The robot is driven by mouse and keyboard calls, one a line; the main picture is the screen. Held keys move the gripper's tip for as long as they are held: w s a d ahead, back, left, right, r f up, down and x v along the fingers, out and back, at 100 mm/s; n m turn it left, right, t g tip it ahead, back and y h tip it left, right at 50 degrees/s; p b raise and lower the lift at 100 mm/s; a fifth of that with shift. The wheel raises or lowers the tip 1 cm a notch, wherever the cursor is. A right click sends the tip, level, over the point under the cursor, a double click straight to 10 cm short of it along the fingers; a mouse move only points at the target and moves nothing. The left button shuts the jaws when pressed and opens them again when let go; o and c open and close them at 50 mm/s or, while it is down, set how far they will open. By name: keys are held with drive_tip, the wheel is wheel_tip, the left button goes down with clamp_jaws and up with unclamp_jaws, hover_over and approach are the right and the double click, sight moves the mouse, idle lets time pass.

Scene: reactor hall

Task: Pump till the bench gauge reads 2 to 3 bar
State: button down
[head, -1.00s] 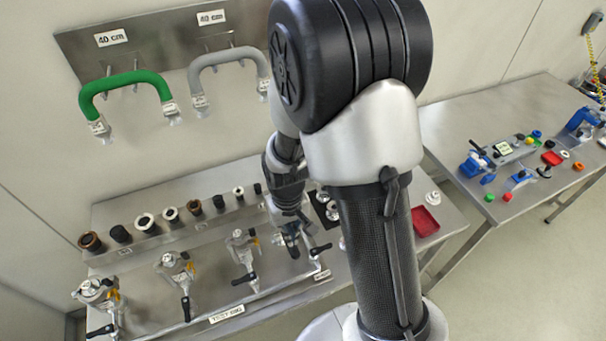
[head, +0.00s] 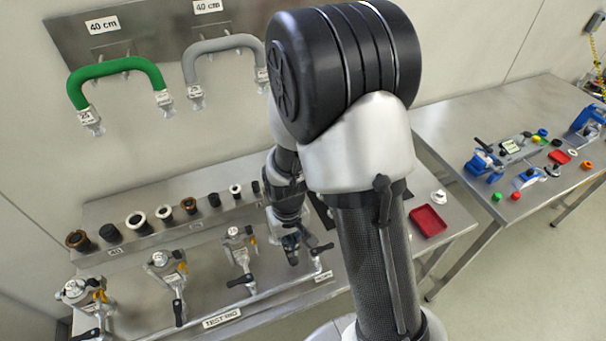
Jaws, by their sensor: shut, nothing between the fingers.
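My gripper (head: 291,250) points down at the right end of the test rig (head: 222,318), beside a black lever handle (head: 322,249). Its fingers are small and dark here and look shut, with nothing seen between them. I cannot tell whether it touches the lever. My own arm hides part of the bench behind and right of it. I cannot make out a gauge dial or its reading, and I cannot tell which part is the pump.
Several valves with black levers, one of them a valve (head: 238,245), line the rig. Several ring fittings stand behind, among them a fitting (head: 136,222). A green hose (head: 118,68) and a grey hose (head: 222,45) hang above. A red tray (head: 428,220) is right of my arm. Another table (head: 455,125) holds blue tools.

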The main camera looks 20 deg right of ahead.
drive_tip(key=shift+r+p, duration=2.4)
drive_tip(key=shift+r, duration=0.6)
drive_tip(key=shift+f, duration=0.1)
drive_tip(key=shift+r+b, duration=0.2)
drive_tip(key=shift+b, duration=0.15)
drive_tip(key=s+r+t+b, duration=0.2)
drive_tip(key=s+r+b, duration=0.2)
drive_tip(key=r+b, duration=0.4)
drive_tip(key=s+t+b, duration=0.2)
drive_tip(key=s+b, duration=0.6)
drive_tip(key=s, duration=0.3)
drive_tip(key=shift+t, duration=0.3)
